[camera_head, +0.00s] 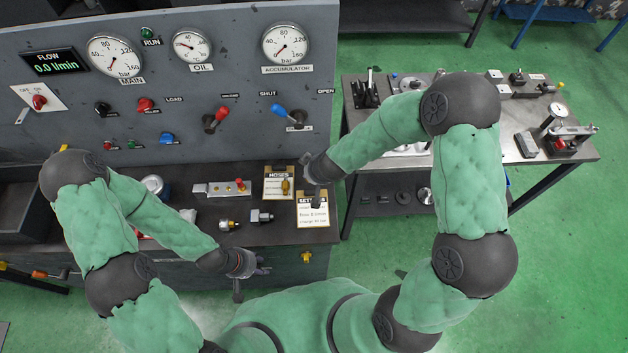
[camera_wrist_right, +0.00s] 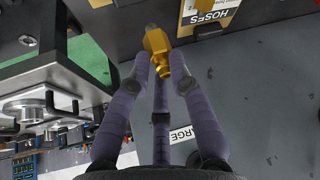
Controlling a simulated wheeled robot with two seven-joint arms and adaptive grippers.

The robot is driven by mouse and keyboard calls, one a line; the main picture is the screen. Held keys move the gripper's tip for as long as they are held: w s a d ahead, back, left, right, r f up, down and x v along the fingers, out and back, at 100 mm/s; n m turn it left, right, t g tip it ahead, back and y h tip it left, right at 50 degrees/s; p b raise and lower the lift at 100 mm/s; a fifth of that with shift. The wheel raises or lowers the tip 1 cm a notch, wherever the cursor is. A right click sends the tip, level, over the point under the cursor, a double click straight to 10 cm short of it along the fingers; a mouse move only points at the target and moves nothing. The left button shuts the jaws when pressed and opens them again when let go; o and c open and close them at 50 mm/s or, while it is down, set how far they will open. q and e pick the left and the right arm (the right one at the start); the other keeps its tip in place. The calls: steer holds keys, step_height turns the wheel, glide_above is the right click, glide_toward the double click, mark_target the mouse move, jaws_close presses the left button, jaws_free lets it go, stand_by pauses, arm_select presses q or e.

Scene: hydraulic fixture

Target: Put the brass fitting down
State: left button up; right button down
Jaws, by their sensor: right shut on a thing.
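In the right wrist view a brass fitting (camera_wrist_right: 157,44) sits at the fingertips of my right gripper (camera_wrist_right: 160,68). The purple fingers are shut on it, and its grey threaded end points away. In the head view my right gripper (camera_head: 316,197) is over the cards on the bench, and its arm and hand partly cover this spot. I cannot clearly make out the held fitting there. My left gripper (camera_head: 238,288) hangs in front of the bench edge, apart from the bench items. Its fingers are too small to show whether it is open.
The dark bench (camera_head: 205,212) carries another brass-and-steel fitting (camera_head: 228,225), a steel fitting (camera_head: 262,215), a metal block (camera_head: 215,188), the HOSES card (camera_head: 275,173) and a settings card (camera_head: 314,219). The gauge panel (camera_head: 230,75) rises behind. A second table (camera_head: 480,153) stands right.

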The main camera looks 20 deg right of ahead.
steer(key=shift+w+d+f+b, duration=0.1)
steer(key=shift+d+f+b, duration=0.1)
steer(key=shift+f+b, duration=0.6)
steer(key=shift+w+d+f+b, duration=0.15)
steer(key=shift+f+b, duration=0.2)
steer(key=shift+f, duration=0.85)
steer(key=shift+s+f, duration=0.1)
steer(key=shift+f, duration=0.2)
steer(key=c, duration=1.2)
jaws_free()
steer(key=shift+o, duration=0.4)
